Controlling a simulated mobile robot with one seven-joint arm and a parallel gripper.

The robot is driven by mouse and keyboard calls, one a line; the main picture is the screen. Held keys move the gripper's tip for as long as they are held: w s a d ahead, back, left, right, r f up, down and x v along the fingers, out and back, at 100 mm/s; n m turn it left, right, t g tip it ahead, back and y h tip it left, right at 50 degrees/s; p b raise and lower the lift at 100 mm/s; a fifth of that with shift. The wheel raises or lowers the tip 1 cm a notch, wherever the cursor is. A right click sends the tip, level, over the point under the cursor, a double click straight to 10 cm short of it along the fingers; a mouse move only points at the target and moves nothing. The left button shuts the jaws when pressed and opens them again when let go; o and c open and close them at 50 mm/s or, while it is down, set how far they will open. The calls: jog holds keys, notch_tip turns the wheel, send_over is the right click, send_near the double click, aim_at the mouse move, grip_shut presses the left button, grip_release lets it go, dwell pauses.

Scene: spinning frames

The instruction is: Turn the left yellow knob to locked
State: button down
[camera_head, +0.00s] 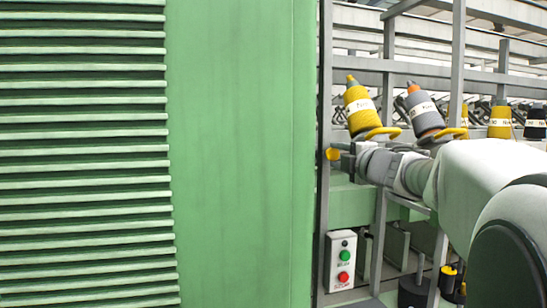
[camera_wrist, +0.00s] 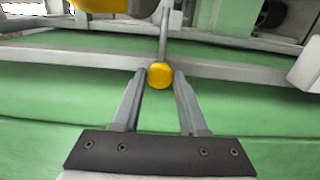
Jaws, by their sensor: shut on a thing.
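A small round yellow knob (camera_wrist: 160,77) sits between the two fingertips of my gripper (camera_wrist: 159,72) in the wrist view. In the head view the yellow knob (camera_head: 331,154) shows at the edge of the grey upright post, just past the fingertips of my gripper (camera_head: 343,149). My gripper is shut on the knob. My arm reaches in from the right. The knob carries no locked or unlocked mark that I can make out, so I cannot tell its setting.
A yellow bobbin (camera_head: 360,108) and a grey bobbin (camera_head: 423,112) stand tilted above my gripper. A control box (camera_head: 341,262) with a green and a red button hangs below. A large green panel (camera_head: 240,150) fills the left. Grey frame bars surround the knob.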

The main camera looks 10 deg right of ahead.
jog(key=shift+r, duration=0.1)
jog(key=c, duration=0.8)
grip_release()
jog(key=shift+o, duration=0.2)
jog(key=shift+s, duration=0.1)
